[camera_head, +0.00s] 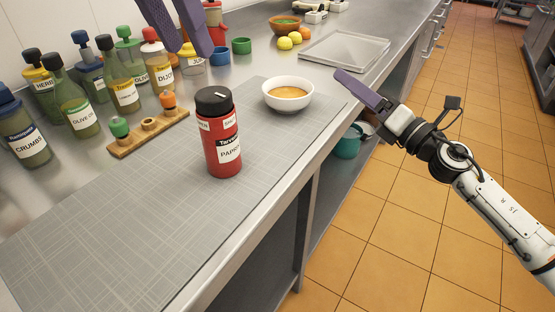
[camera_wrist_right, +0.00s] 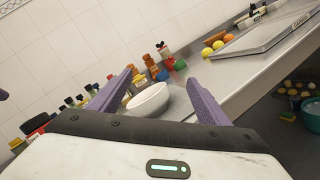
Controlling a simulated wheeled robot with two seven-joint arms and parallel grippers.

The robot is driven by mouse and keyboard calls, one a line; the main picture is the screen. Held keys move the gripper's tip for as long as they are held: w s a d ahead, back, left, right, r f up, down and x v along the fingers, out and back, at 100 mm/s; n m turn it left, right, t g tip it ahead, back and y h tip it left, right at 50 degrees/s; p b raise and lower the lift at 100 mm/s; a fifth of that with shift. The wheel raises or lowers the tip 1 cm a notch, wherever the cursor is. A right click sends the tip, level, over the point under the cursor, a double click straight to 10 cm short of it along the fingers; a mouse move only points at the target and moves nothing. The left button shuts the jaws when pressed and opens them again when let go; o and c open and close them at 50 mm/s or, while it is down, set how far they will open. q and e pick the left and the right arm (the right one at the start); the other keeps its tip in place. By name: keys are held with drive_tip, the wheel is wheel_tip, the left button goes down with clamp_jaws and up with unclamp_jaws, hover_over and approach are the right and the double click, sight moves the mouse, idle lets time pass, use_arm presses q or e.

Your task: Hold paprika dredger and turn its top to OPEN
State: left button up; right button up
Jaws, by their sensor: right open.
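The paprika dredger (camera_head: 222,145) stands upright on the grey mat, red with a black top (camera_head: 214,98) and white labels. The top's small label text is too small to read surely. My left gripper (camera_head: 190,50) hangs above and behind the dredger, its purple fingers apart and empty; its upper part is cut off. My right gripper (camera_head: 362,92) is off the counter's front edge, right of the dredger and clear of it. In the right wrist view its fingers (camera_wrist_right: 160,95) are wide apart with nothing held. A dark and red shape at that view's left may be the dredger.
A white bowl of orange soup (camera_head: 288,95) stands right of the dredger. A wooden holder (camera_head: 148,132) with small bottles and several labelled bottles line the wall behind. A metal tray (camera_head: 345,52) lies farther back. The grey mat (camera_head: 110,235) is clear at front left.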

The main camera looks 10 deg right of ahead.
sight(238, 151)
drive_tip(key=s+a+n+g+y, duration=0.1)
drive_tip(key=a+n, duration=0.1)
drive_tip(key=a, duration=0.1)
drive_tip(key=s+a+n+g+y, duration=0.1)
drive_tip(key=s+a+n, duration=0.1)
drive_tip(key=a, duration=0.1)
drive_tip(key=s+a+n+g+y, duration=0.1)
drive_tip(key=a+n, duration=0.1)
drive_tip(key=a, duration=0.2)
drive_tip(key=shift+s+a+f+y, duration=0.1)
drive_tip(key=shift+s+f+y, duration=0.05)
drive_tip(key=shift+s+y, duration=0.25)
drive_tip(key=s+a+f+n+g+y, duration=0.1)
drive_tip(key=s+a+n, duration=0.1)
drive_tip(key=s+a, duration=0.1)
drive_tip(key=s+a+f+n+g+y, duration=0.1)
drive_tip(key=s+a+n+g, duration=0.1)
drive_tip(key=s+a+n, duration=0.1)
drive_tip(key=s+a+f+n+g, duration=0.1)
drive_tip(key=s+a+n, duration=0.2)
drive_tip(key=s+a, duration=0.1)
drive_tip(key=shift+s+a+g+y, duration=0.15)
drive_tip(key=shift+a+g+y, duration=0.05)
drive_tip(key=shift+g+y, duration=0.2)
drive_tip(key=x, duration=1)
drive_tip(key=shift+f, duration=0.15)
drive_tip(key=c, duration=1.3)
drive_tip(key=shift+o, duration=0.2)
